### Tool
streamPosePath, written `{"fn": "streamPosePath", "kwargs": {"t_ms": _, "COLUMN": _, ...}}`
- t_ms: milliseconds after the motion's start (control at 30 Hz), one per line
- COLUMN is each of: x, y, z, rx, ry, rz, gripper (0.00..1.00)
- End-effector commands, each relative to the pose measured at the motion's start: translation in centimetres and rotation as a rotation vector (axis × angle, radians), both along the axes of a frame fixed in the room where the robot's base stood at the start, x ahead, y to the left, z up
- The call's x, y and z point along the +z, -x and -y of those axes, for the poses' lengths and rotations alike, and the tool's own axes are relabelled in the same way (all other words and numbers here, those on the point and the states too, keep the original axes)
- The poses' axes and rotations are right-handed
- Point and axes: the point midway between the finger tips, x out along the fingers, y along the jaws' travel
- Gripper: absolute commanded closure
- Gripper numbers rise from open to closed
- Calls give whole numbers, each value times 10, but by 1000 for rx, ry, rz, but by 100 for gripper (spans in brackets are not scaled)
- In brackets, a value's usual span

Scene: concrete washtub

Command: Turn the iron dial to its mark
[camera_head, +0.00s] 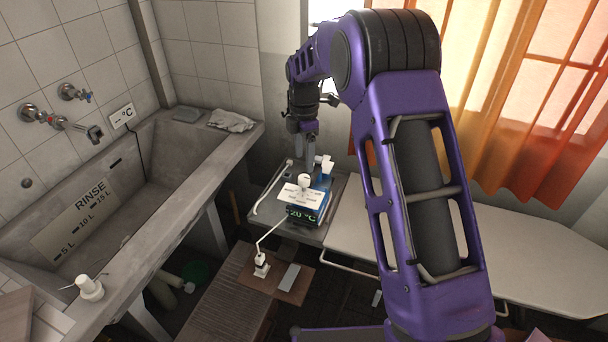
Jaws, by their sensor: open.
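A small blue device (308,214) with a green "20 °C" readout stands on a dark tray-like surface near the middle. A white plate with dark markings (294,195) lies on it, with a round white knob (304,180) on top. This looks like the dial, but I cannot tell which way it points or read its marks. My gripper (316,158) hangs from my purple arm just above and behind the knob. It is open, with no visible hold on anything; contact with the knob cannot be told at this size.
A concrete washtub (197,158) with RINSE level marks fills the left. A white spool-like object (89,287) stands on its front rim, and a grey cloth (231,121) lies at its far end. A pale ironing board (440,245) extends right, partly behind my arm.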

Motion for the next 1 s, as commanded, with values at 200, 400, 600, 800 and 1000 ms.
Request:
{"fn": "streamPosePath", "kwargs": {"t_ms": 200, "x": -44, "y": 1, "z": 0, "rx": 1, "ry": 2, "rz": -2, "gripper": 28}}
{"fn": "streamPosePath", "kwargs": {"t_ms": 400, "x": -64, "y": 0, "z": 0, "rx": 1, "ry": 0, "rz": 0, "gripper": 28}}
{"fn": "streamPosePath", "kwargs": {"t_ms": 600, "x": -69, "y": 0, "z": 0, "rx": 0, "ry": 1, "rz": 0, "gripper": 28}}
{"fn": "streamPosePath", "kwargs": {"t_ms": 800, "x": -68, "y": 0, "z": 0, "rx": 0, "ry": 1, "rz": 0, "gripper": 35}}
{"fn": "streamPosePath", "kwargs": {"t_ms": 1000, "x": -68, "y": 0, "z": 0, "rx": 0, "ry": 1, "rz": 0, "gripper": 71}}
